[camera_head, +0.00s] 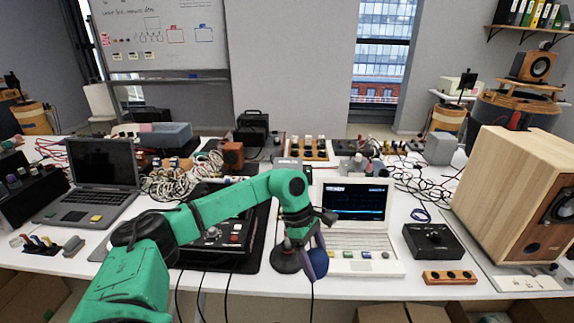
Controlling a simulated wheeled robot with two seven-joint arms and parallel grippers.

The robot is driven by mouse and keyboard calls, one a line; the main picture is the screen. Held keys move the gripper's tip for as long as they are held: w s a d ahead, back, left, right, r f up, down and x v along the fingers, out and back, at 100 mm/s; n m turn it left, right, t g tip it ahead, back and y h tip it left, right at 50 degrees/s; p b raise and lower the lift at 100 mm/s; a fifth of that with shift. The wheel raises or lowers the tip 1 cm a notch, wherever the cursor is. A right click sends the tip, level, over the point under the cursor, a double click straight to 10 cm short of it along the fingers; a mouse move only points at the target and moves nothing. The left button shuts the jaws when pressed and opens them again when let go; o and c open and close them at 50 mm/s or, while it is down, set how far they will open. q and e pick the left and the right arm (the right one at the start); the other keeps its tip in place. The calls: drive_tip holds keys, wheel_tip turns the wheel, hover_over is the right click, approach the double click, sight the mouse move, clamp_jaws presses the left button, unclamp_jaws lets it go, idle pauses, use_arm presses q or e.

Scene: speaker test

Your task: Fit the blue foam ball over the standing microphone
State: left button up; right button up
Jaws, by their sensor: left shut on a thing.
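My left gripper (314,247) reaches down over the table's front middle and is shut on the blue foam ball (317,264). The ball shows below the fingers, in front of the white instrument's left edge. A dark round base (285,261) stands on the table just left of the ball, partly behind my gripper. It may be the microphone's foot, but the microphone itself cannot be made out and may be hidden behind my arm. Whether the ball touches anything below cannot be told. My right gripper is not in view.
A white instrument with a lit screen (354,199) stands right of the gripper. A black box (433,242), a wooden block with holes (449,277) and a large wooden speaker (508,195) are farther right. A laptop (103,165) and tangled cables (175,182) lie left.

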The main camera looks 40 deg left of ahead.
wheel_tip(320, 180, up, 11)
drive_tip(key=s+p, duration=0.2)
drive_tip(key=p, duration=0.7)
use_arm(q)
drive_tip(key=w+a+r+n+t+y, duration=0.1)
drive_tip(key=w+a+r+n+y, duration=0.1)
drive_tip(key=n, duration=0.4)
drive_tip(key=w+a+r+n+t+y+b, duration=0.1)
drive_tip(key=w+a+r+n+y, duration=0.1)
drive_tip(key=a+r+n, duration=0.3)
drive_tip(key=w+a+r+n+t+y+b, duration=0.1)
drive_tip(key=w+a+r+n+y, duration=0.1)
drive_tip(key=a+r+n, duration=0.2)
drive_tip(key=shift+a+n+t, duration=0.2)
drive_tip(key=shift+a+n, duration=0.6)
drive_tip(key=shift+n, duration=0.5)
drive_tip(key=shift+a+n+t, duration=0.2)
drive_tip(key=shift+a+n, duration=0.6)
drive_tip(key=shift+n, duration=0.5)
drive_tip(key=shift+f+b, duration=2.5)
drive_tip(key=shift+f, duration=0.6)
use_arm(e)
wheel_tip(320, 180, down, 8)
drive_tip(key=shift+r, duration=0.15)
use_arm(q)
drive_tip(key=shift+f+b, duration=0.35)
drive_tip(key=shift+f, duration=0.15)
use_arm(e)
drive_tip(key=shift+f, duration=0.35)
